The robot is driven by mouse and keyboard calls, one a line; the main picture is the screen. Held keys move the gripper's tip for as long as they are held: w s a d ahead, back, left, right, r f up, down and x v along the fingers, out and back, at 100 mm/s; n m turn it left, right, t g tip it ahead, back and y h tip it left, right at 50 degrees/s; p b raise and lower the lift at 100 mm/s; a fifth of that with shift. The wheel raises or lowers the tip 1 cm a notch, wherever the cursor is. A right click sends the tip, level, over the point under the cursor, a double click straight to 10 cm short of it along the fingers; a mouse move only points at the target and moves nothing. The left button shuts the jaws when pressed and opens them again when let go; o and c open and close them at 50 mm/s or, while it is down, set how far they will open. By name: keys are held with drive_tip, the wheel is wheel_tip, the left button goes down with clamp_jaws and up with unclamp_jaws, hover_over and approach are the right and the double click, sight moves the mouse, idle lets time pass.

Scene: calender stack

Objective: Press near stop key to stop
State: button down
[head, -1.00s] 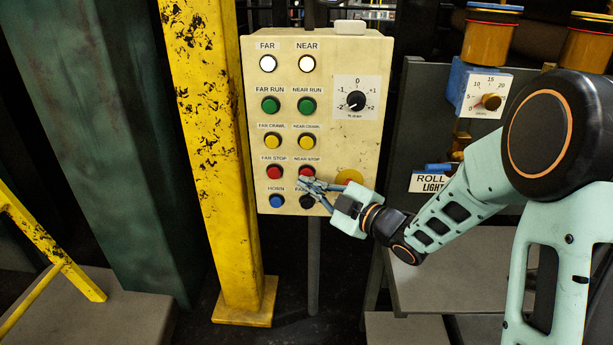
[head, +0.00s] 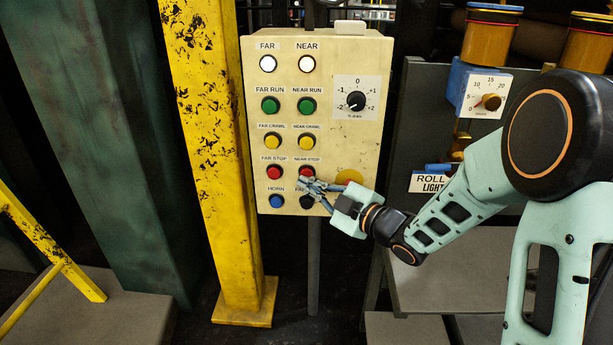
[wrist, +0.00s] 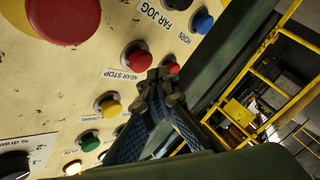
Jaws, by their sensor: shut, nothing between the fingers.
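The red near stop key (head: 306,172) sits on the cream control panel (head: 345,135), under its NEAR STOP label. It also shows in the wrist view (wrist: 137,58), beside its label. My gripper (head: 302,182) is shut and empty, its fingertips at the lower edge of the near stop key in the head view. In the wrist view my fingertips (wrist: 162,82) overlap the area just below the key. I cannot tell whether they touch it. The red far stop key (head: 275,172) is to the left.
A dark key (head: 306,202), partly hidden by my gripper, and the blue horn key (head: 276,201) sit below. A yellow post (head: 215,150) stands left of the panel.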

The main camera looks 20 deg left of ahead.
drive_tip(key=shift+w, duration=0.1)
drive_tip(key=shift+w+a, duration=0.1)
drive_tip(key=shift+w, duration=0.25)
drive_tip(key=shift+w+a+b, duration=0.15)
drive_tip(key=shift+w+b, duration=0.15)
drive_tip(key=shift+w, duration=0.2)
idle(1.0)
drive_tip(key=shift+s, duration=0.15)
drive_tip(key=shift+s+d+b, duration=0.25)
drive_tip(key=shift+s+b, duration=0.05)
drive_tip(key=shift+s, duration=0.55)
drive_tip(key=shift+s+d+b, duration=0.2)
drive_tip(key=shift+s, duration=0.6)
drive_tip(key=shift+s+d+b, duration=0.15)
drive_tip(key=shift+s+d, duration=0.05)
drive_tip(key=shift+s, duration=0.55)
drive_tip(key=shift+s+d+b, duration=0.2)
drive_tip(key=shift+s, duration=0.6)
